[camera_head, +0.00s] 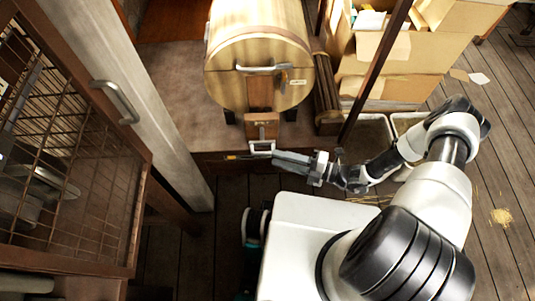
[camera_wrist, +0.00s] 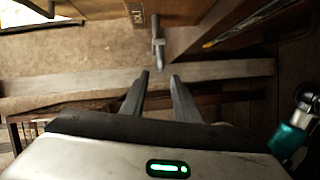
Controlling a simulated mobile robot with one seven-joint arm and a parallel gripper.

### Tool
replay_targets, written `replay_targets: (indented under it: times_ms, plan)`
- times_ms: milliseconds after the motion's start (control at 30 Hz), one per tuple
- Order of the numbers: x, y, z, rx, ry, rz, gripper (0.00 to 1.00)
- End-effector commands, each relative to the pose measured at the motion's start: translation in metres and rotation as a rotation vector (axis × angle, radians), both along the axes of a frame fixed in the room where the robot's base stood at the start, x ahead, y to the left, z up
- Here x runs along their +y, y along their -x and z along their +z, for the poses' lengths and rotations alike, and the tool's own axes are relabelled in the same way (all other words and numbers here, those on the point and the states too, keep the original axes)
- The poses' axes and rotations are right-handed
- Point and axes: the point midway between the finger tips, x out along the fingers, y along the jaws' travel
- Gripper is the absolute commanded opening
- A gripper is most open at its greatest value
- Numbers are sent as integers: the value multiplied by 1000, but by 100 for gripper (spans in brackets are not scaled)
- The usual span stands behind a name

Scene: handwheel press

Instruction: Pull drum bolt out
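The wooden drum (camera_head: 258,50) lies on its side with its round end facing me, a metal handle (camera_head: 268,69) across it. A wooden strip with a block (camera_head: 261,128) runs down its front. The metal drum bolt (camera_head: 262,147) shows as a pale bracket-like piece at the block's lower end. In the wrist view the bolt (camera_wrist: 158,40) hangs just beyond the fingertips, in line with the gap. My gripper (camera_head: 280,157) is beside it on the right; in the wrist view its fingers (camera_wrist: 160,76) are apart with nothing between them. Contact with the bolt is not visible.
Cardboard boxes (camera_head: 420,45) stand at the back right. A dark post (camera_head: 375,65) rises between drum and boxes. A pale post with a handle (camera_head: 118,100) and a wire-mesh cabinet door (camera_head: 70,150) stand left. A low wooden ledge (camera_head: 225,163) runs below the drum.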

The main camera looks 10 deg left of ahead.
Motion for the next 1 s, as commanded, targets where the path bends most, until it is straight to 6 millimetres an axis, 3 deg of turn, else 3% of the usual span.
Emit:
replay_targets:
  times_ms: [200, 400, 600, 1000]
  plan:
    - [-55, 7, 5, -2, 3, -2, 28]
    - [-91, 14, 7, 0, 2, -1, 28]
    - [-107, 16, 9, -1, 2, 1, 28]
    - [-108, 17, 9, 0, 1, 2, 28]
